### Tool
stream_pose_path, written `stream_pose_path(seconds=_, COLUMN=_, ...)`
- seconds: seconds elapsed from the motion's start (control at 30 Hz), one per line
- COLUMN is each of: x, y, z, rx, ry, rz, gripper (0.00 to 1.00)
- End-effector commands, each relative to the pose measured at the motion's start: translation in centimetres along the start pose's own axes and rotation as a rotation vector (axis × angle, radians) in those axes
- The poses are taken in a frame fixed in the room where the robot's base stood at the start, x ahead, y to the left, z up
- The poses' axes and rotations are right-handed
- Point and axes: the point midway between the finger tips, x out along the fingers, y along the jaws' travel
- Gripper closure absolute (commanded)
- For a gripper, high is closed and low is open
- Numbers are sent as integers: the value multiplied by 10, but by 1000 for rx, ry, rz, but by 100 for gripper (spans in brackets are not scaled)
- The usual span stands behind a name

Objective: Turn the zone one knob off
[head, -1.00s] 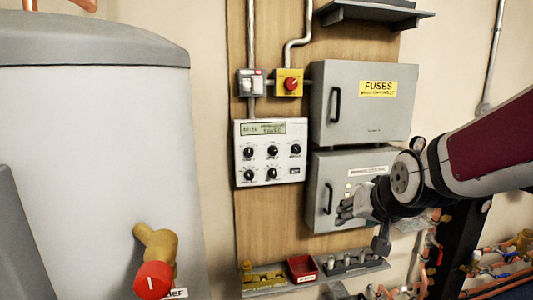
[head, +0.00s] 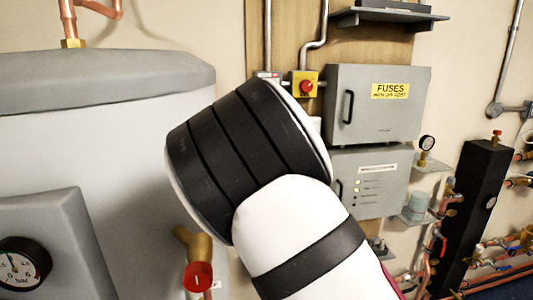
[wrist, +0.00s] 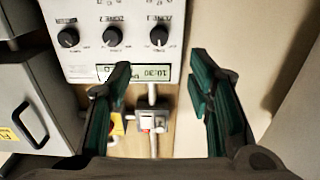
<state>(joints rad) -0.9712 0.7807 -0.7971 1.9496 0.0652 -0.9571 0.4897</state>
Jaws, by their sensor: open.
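The white control panel (wrist: 130,15) shows upside down in the wrist view, with its display (wrist: 140,73) below a row of black knobs. The right knob (wrist: 159,36), middle knob (wrist: 112,37) and left knob (wrist: 68,37) are in view. Their labels are too small to read surely, so I cannot tell which is zone one. My gripper (wrist: 162,75) is open and empty, its green-padded fingers apart below the right knob in the picture, touching no knob. The lower knobs are out of view. In the head view my arm hides the panel and gripper.
The grey fuse box (head: 377,105) is beside the panel, with its handle showing in the wrist view (wrist: 30,125). A yellow box with a red switch (head: 305,85) is above the panel. A large grey tank (head: 110,125) stands left, with a red-capped valve (head: 198,276).

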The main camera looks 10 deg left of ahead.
Motion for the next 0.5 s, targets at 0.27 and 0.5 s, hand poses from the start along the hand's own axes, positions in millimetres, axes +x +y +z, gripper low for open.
stream_pose_path(seconds=0.27, x=45, y=1, z=2, rx=-3, ry=0, rz=0, gripper=53)
stream_pose_path(seconds=0.5, x=89, y=1, z=2, rx=-2, ry=-1, rz=0, gripper=53)
